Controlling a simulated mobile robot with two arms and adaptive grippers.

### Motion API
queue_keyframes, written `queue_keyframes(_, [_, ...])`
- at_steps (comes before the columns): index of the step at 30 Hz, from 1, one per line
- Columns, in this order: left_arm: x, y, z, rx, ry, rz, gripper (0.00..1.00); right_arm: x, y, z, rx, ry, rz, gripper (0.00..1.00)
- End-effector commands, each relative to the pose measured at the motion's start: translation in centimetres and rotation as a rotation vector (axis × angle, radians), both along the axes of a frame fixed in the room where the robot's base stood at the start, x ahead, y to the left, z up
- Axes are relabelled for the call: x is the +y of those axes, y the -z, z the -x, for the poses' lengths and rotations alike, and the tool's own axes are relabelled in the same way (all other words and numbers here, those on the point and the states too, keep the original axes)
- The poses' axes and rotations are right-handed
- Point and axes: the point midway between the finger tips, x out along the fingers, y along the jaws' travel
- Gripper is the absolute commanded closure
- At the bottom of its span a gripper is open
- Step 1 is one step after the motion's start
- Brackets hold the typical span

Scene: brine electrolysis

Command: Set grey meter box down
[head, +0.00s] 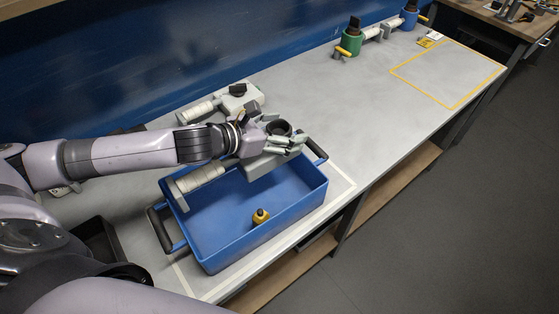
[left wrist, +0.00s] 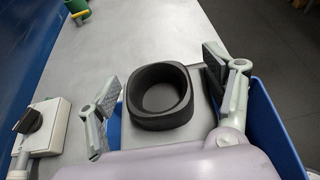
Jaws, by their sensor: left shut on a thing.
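The grey meter box (head: 262,164) is in my left gripper (head: 280,143), over the back part of the blue crate (head: 215,257). A ribbed pale cylinder (head: 201,178) reaches left from it. A round black cup-like part (head: 279,128) stands on top. In the left wrist view the black part (left wrist: 159,97) sits on the grey box (left wrist: 197,92), with the fingers of the left gripper (left wrist: 160,88) on either side. The gripper is shut on the box. I cannot tell whether the box touches the crate. My right gripper is not in view.
A small yellow item (head: 261,217) lies in the crate. A pale box with a black knob (head: 237,94) stands behind it. Green (head: 351,42) and blue (head: 409,18) devices stand along the wall. A yellow outlined area (head: 450,75) at the far right is empty; the bench between is clear.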

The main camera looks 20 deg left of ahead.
Motion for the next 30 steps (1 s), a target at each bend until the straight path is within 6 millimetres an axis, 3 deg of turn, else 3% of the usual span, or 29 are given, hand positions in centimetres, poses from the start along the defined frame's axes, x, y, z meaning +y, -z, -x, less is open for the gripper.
queue_keyframes(3, [-0.1,3.5,0.1,0.005,0.0,0.004,0.67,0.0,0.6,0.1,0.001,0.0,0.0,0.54])
queue_keyframes(9, [-0.1,7.2,0.0,0.001,0.0,0.003,0.67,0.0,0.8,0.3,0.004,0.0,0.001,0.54])
queue_keyframes(16, [0.0,8.8,0.0,-0.002,0.0,0.001,0.67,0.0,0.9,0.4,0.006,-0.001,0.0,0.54])
queue_keyframes(23, [-0.1,11.8,0.0,0.0,0.0,0.003,0.67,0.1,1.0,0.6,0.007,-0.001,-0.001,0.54])
queue_keyframes(30, [0.0,12.0,0.0,-0.004,0.001,0.0,0.67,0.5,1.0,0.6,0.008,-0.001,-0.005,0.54])
